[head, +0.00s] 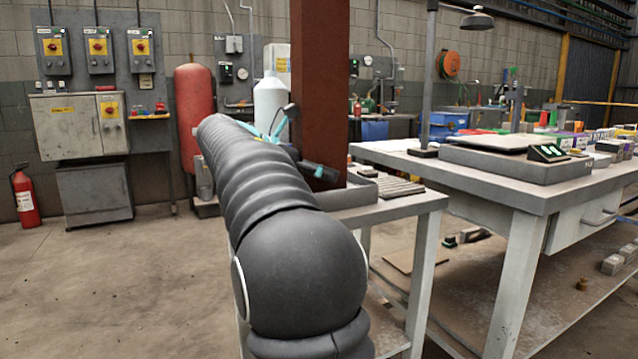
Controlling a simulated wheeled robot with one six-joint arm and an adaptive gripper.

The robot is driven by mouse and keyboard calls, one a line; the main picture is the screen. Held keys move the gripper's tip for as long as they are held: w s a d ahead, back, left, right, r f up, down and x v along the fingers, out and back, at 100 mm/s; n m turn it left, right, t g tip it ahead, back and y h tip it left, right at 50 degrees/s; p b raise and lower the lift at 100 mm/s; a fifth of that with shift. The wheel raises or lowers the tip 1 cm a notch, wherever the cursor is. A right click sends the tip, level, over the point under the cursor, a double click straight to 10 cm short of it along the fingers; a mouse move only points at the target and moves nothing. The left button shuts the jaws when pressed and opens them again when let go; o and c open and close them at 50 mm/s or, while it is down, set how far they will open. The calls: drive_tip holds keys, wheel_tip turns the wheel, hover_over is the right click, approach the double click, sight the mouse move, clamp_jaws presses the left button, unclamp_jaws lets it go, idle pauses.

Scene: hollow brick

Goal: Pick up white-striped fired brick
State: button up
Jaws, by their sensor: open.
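I cannot make out a white-striped fired brick in the head view. My arm covers much of the near bench (425,203) and part of the grey tray (348,196) on it, so what lies behind the arm is hidden. My gripper (308,142) shows only in part past the far end of the arm, with dark and cyan parts near the brown column. It looks open, and I see nothing held in it.
A brown steel column (322,80) stands just behind my gripper. Grey ribbed pieces (398,187) lie on the near bench. A larger bench (500,183) at right carries a scale (510,160) and several small boxes.

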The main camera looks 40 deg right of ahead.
drive_tip(key=shift+c, duration=0.2)
drive_tip(key=c, duration=1.6)
